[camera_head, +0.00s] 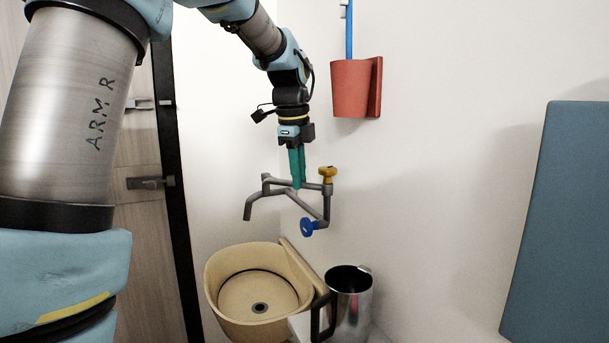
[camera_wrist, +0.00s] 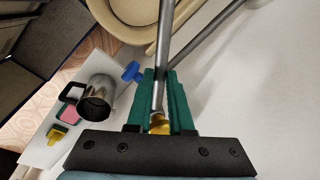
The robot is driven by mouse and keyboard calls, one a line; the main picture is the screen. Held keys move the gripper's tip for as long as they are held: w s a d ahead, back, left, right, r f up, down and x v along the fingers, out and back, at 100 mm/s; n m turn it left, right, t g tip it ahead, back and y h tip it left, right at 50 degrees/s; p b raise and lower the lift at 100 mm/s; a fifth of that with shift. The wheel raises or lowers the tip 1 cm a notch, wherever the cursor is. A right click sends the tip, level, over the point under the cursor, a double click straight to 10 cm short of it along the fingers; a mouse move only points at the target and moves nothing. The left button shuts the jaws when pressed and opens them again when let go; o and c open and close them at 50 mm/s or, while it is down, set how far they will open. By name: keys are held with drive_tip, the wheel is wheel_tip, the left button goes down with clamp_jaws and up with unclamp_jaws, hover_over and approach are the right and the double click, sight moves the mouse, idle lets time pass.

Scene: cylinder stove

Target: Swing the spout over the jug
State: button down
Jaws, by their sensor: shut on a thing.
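The grey metal spout (camera_head: 268,191) runs left from the wall tap and bends down at its end, over the left part of the basin. My gripper (camera_head: 297,184) has green fingers and is shut on the spout between its bend and the tap body. In the wrist view the spout tube (camera_wrist: 162,50) passes between the two fingers of my gripper (camera_wrist: 161,80). The metal jug (camera_head: 353,300) with a dark handle stands upright right of the basin. It also shows in the wrist view (camera_wrist: 97,97), left of the fingers. The spout's end is apart from the jug.
The beige basin (camera_head: 215,275) lies below the spout. The tap has a yellow knob (camera_head: 328,172) and a blue knob (camera_head: 308,226). A red holder (camera_head: 352,88) hangs on the wall above. A pink block (camera_wrist: 70,116) lies near the jug. A blue panel (camera_head: 560,220) is at right.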

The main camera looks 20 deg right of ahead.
drive_tip(key=shift+s+a+n+t+y, duration=0.1)
drive_tip(key=shift+s+a+n+y, duration=0.15)
drive_tip(key=shift+s+n, duration=0.7)
drive_tip(key=shift+s+a+n+t+y, duration=0.1)
drive_tip(key=shift+s+a+n+y, duration=0.25)
drive_tip(key=shift+n, duration=1.25)
drive_tip(key=shift+s+a+n+t+y, duration=0.15)
drive_tip(key=shift+s+n, duration=0.55)
drive_tip(key=shift+n, duration=0.55)
drive_tip(key=c, duration=0.8)
unclamp_jaws()
drive_tip(key=b+v, duration=0.1)
drive_tip(key=v, duration=0.9)
drive_tip(key=shift+r, duration=0.4)
